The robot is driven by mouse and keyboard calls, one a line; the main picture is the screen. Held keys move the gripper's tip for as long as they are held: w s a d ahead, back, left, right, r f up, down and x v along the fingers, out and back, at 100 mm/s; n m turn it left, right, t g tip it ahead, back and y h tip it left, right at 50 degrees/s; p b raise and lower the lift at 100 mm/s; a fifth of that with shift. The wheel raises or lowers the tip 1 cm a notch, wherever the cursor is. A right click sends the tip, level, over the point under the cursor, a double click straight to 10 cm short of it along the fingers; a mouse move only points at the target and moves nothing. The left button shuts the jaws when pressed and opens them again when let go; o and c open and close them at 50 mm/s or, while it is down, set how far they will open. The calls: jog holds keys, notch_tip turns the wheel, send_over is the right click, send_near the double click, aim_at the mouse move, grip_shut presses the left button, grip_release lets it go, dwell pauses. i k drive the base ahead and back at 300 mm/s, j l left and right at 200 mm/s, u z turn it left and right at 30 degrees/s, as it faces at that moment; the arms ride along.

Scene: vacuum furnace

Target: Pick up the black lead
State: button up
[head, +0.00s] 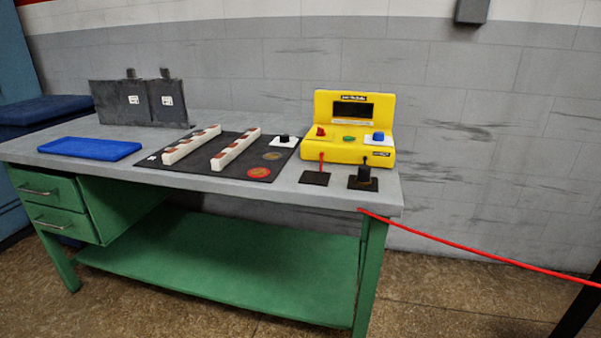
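The black lead (365,174) stands upright on a small dark square pad (357,184) at the right front of the grey table top. It is a short black cylinder with a thin stem rising toward the yellow tester (352,104) behind it. A thin red lead (322,161) stands on a second dark pad (314,179) just to its left. The tester has a dark screen, a red knob, a green button and a blue knob. My gripper is not in view.
The green workbench (225,265) holds a dark mat (202,180) with two white bars, a blue pad (90,148) and grey plates (120,102). A red cord (480,249) runs right from the bench corner to a dark slanted post (577,310). Floor is clear in front.

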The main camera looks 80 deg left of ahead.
aim_at(363, 178)
jog(key=u, duration=2.3)
jog(key=k+j, duration=0.05)
jog(key=j, duration=0.05)
